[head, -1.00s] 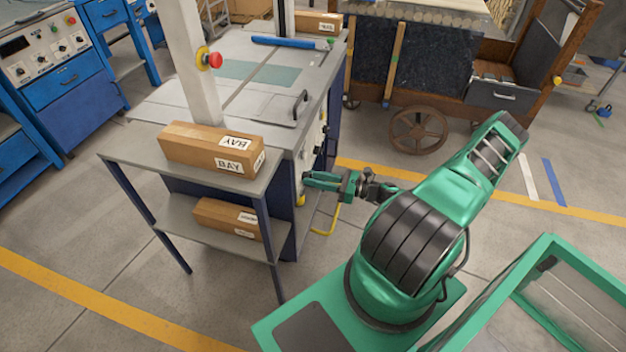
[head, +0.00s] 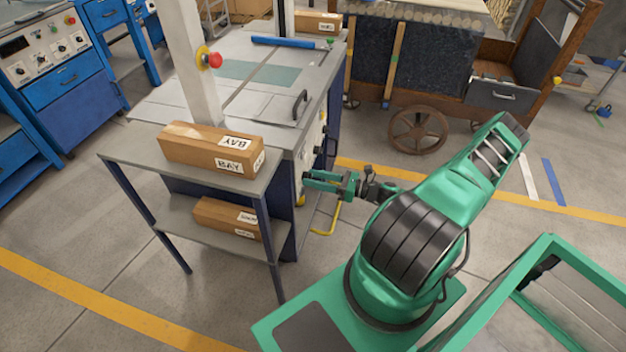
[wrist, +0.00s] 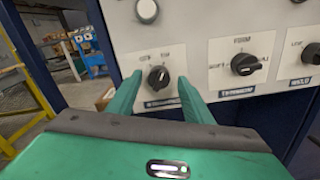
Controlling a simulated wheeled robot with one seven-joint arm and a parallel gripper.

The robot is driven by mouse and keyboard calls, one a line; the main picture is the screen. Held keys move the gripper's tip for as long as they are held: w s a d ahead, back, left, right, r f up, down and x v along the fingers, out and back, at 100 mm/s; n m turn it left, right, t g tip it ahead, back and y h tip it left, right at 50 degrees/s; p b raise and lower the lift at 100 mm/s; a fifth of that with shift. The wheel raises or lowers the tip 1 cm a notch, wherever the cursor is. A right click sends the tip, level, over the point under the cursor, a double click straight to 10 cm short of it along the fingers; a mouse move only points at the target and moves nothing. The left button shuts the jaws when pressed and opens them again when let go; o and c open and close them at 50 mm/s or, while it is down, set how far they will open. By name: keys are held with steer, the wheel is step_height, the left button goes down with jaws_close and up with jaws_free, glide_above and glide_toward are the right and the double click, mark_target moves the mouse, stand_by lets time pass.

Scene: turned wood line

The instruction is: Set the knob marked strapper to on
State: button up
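A small black knob (wrist: 158,77) on a pale control panel sits straight ahead in the wrist view, its pointer near upright. A blue label lies under it, partly covered by my gripper; I cannot read its name clearly. My gripper (wrist: 160,84) is open, with one green finger on each side of this knob and visible gaps between. In the head view my gripper (head: 308,181) is at the right side of the grey machine (head: 180,95), where the panel is seen edge-on and the knob is hidden.
A larger black knob (wrist: 243,64) and another knob (wrist: 312,53) are to the right on the panel. A round white button (wrist: 147,11) is above. A shelf stand (head: 185,232) with boxes stands left of my gripper, and a yellow bent bar (head: 329,224) is below.

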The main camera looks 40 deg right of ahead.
steer(key=v, duration=1)
steer(key=shift+s+d, duration=0.25)
steer(key=shift+s, duration=0.05)
stand_by(0.4)
